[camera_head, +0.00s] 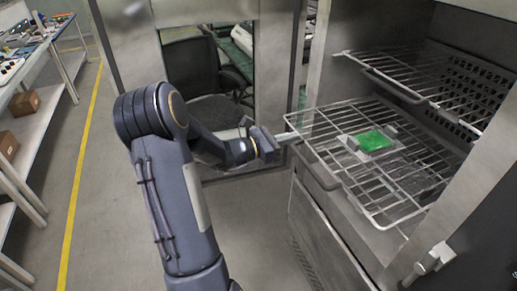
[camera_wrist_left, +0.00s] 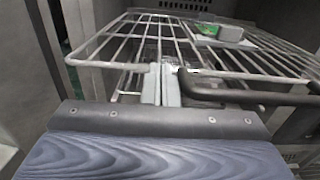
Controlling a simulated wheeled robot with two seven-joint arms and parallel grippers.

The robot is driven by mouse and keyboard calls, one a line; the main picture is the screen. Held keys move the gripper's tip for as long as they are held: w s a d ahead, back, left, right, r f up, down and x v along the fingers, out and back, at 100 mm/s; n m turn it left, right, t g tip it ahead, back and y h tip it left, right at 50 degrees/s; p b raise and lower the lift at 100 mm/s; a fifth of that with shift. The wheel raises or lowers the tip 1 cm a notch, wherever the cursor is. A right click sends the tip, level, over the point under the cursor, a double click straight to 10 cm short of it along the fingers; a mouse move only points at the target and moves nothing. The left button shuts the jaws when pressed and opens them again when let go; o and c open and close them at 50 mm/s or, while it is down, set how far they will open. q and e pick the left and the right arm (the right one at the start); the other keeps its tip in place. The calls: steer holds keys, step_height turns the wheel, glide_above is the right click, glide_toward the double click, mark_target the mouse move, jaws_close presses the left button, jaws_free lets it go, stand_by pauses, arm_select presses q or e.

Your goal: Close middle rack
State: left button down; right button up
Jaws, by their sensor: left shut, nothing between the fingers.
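The middle rack (camera_head: 405,205) is a wire shelf that sticks out of the open metal cabinet in the head view. It carries a grey item with a green top (camera_head: 372,141). My left gripper (camera_head: 292,136) is shut and empty, with its tips at the rack's front left edge. In the left wrist view the shut fingers (camera_wrist_left: 160,84) are just before the front of the rack (camera_wrist_left: 190,48), beside a dark handle bar (camera_wrist_left: 240,95). I cannot tell whether they touch it. My right gripper is not in view.
An upper wire rack (camera_head: 440,85) also sticks out above the middle one. The open cabinet door (camera_head: 200,90) with a window stands at the left, behind my arm. A shelf bench (camera_head: 40,125) is at the far left. The floor (camera_head: 110,210) between is clear.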

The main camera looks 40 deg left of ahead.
mark_target(344, 123)
arm_select(q)
steer(key=b+x, duration=0.3)
steer(key=x, duration=1.5)
steer(key=shift+w+d+b, duration=0.3)
steer(key=shift+w+b, duration=0.05)
steer(key=shift+w, duration=0.3)
steer(key=shift+r, duration=0.3)
